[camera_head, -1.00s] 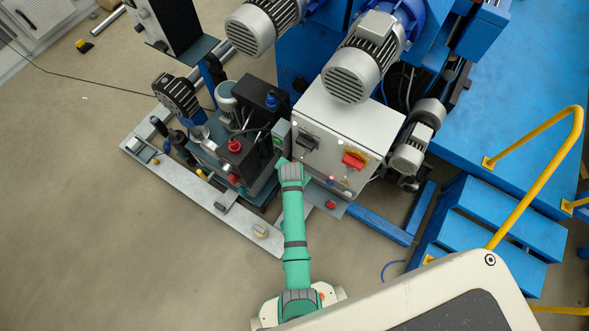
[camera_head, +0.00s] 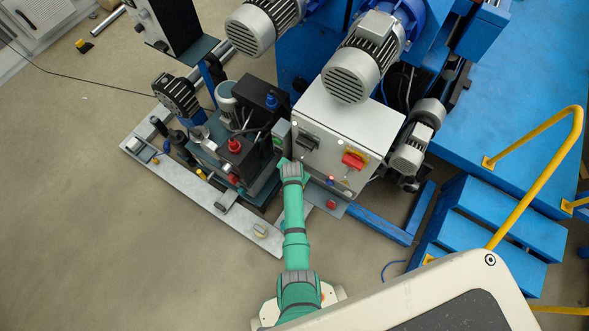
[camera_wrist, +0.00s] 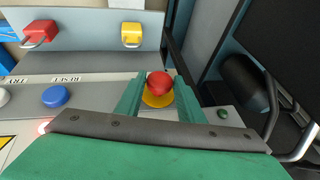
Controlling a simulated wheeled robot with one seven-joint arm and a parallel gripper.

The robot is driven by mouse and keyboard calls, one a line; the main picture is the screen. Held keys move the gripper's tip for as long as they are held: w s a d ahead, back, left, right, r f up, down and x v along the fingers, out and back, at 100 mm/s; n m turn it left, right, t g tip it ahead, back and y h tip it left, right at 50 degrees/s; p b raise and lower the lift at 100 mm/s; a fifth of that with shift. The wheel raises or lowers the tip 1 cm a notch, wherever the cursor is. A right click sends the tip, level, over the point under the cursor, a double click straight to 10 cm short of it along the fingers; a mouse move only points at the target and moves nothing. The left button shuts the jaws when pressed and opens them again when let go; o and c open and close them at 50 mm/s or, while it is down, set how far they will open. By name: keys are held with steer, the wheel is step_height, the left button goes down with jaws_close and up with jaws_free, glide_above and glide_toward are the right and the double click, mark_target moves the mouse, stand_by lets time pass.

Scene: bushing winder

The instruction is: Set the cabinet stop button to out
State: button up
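The cabinet (camera_head: 345,125) is a light grey box below the grey motors in the head view. Its stop button (camera_wrist: 159,84) is a red mushroom head on a yellow round base in the wrist view. My gripper (camera_wrist: 158,92) has its two green fingers on either side of the button, apart from each other. The red head lies between them; whether either finger touches it I cannot tell. In the head view the stop button and fingertips are hidden at the end of my green arm.
Beside the stop button are a blue button (camera_wrist: 55,96) and a small dark green one (camera_wrist: 223,113). A black rounded unit (camera_wrist: 255,90) and bent tube lie close at right.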

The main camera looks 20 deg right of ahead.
jaws_close()
steer(key=shift+s+a, duration=0.35)
steer(key=shift+a, duration=0.15)
steer(key=o, duration=0.6)
jaws_free()
steer(key=shift+c, duration=0.2)
steer(key=shift+d, duration=0.1)
steer(key=v, duration=1)
steer(key=shift+s+r, duration=0.2)
steer(key=shift+r, duration=0.15)
